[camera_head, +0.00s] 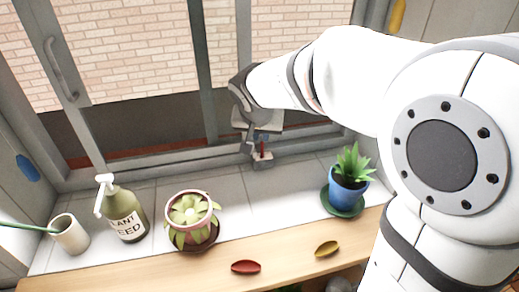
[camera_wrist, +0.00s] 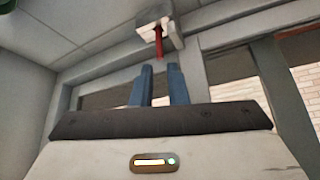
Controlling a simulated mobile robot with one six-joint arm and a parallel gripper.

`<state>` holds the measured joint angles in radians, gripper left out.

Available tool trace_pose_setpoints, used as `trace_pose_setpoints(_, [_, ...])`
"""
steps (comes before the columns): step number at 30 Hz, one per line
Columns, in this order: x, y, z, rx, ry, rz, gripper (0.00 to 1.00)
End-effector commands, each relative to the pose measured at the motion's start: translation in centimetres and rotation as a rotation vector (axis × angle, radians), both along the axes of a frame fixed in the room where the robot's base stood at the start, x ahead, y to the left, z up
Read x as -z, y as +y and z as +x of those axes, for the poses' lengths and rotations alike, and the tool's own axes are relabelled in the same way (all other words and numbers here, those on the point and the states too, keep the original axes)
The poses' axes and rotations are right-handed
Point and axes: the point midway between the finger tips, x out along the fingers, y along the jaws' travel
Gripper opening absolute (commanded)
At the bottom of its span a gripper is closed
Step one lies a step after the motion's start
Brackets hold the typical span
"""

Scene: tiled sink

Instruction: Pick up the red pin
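The red pin (camera_wrist: 158,43) stands out from a small pale grey block (camera_wrist: 150,27) at the window frame in the wrist view. In the head view the red pin (camera_head: 262,148) is a thin red mark just below my gripper, at the foot of the window. My gripper's two blue-grey fingers (camera_wrist: 161,72) are apart, with an empty gap between them. Their tips point at the pin and are short of it, not touching it. In the head view the wrist hides most of the fingers.
A potted plant in a blue pot (camera_head: 348,190) stands right of the pin. Red (camera_head: 246,267) and yellow (camera_head: 327,249) oval pieces lie on the wooden ledge.

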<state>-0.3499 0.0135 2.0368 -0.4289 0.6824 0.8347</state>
Motion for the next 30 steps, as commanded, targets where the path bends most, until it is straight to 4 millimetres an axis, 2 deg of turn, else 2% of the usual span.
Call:
trace_pose_setpoints(1, [0.8,-0.1,0.3,0.001,0.002,-0.001,0.14])
trace_pose_setpoints(7, [2.2,-0.2,1.1,-0.003,0.004,-0.002,0.14])
trace_pose_setpoints(15, [5.5,-0.4,3.0,-0.006,0.003,-0.001,0.14])
trace_pose_setpoints(22, [5.6,-0.4,3.1,-0.008,0.001,0.0,0.14])
trace_pose_setpoints(27, [5.5,-0.3,3.1,-0.009,0.001,0.001,0.0])
trace_pose_setpoints(30, [5.6,-0.3,3.1,-0.009,0.001,0.001,0.0])
